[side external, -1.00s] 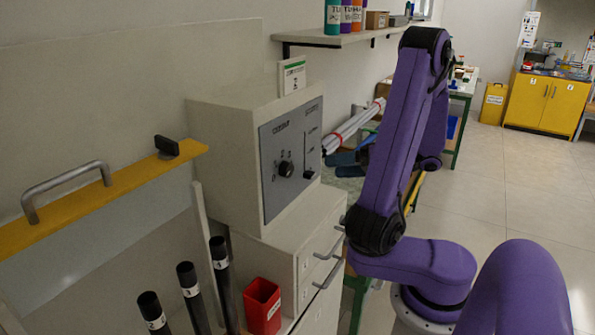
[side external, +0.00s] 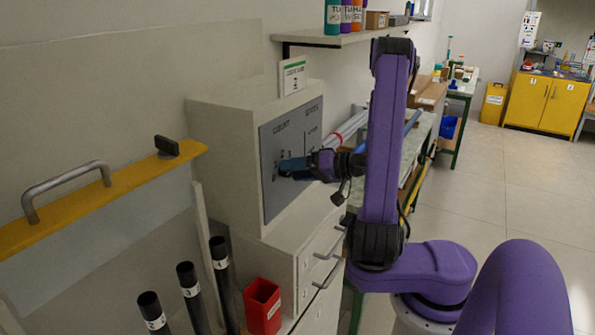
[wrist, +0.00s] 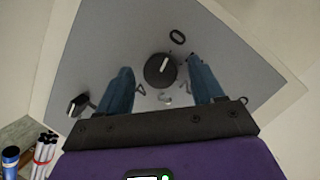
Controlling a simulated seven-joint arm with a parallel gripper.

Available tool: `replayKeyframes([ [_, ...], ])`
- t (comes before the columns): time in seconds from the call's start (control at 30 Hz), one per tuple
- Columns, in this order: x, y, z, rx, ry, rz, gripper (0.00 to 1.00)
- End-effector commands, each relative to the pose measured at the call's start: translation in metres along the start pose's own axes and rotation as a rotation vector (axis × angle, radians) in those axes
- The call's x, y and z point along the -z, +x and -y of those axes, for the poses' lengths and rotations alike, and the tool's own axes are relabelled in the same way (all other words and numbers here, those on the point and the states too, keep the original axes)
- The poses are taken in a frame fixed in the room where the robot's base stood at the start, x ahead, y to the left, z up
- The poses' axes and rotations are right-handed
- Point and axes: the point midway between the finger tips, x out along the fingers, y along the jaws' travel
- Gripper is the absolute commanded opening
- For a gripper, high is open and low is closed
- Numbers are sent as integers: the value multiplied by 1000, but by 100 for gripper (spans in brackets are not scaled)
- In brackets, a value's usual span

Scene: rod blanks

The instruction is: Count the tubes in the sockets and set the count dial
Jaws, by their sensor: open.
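The count dial (wrist: 160,70) is a round black knob with a white pointer line on a grey panel (side external: 268,200). In the wrist view its pointer leans toward the 0 mark; other marks are partly hidden. My gripper (wrist: 163,88) is open, with one blue finger on either side of the dial, apart from it as far as I can see. In the side view my gripper (side external: 283,170) is at the panel and covers the dial. Several black upright cylinders with number labels, 2 (side external: 155,315), 3 (side external: 191,295) and 4 (side external: 222,275), stand at lower left; I cannot tell what their tops hold.
A black lever (wrist: 77,103) sits on the panel, left of the dial in the wrist view. A red box (side external: 262,306) stands by the cylinders. A yellow bar (side external: 110,200) with a metal handle is at left. Loose tubes (wrist: 44,150) lie beyond the panel.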

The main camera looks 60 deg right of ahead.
Motion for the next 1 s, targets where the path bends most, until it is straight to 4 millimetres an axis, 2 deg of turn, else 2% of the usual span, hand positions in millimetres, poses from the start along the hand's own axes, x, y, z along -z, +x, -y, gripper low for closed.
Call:
replayKeyframes([
  [0.07,0,0,0,0,0,0,67],
  [0.1,0,0,0,0,0,0,60],
  [0.17,0,0,0,0,0,0,41],
  [0.2,0,0,0,0,0,0,28],
  [0.27,0,0,0,0,0,0,11],
  [0.67,0,0,-1,18,58,5,11],
  [1.0,0,0,-3,98,296,21,11],
])
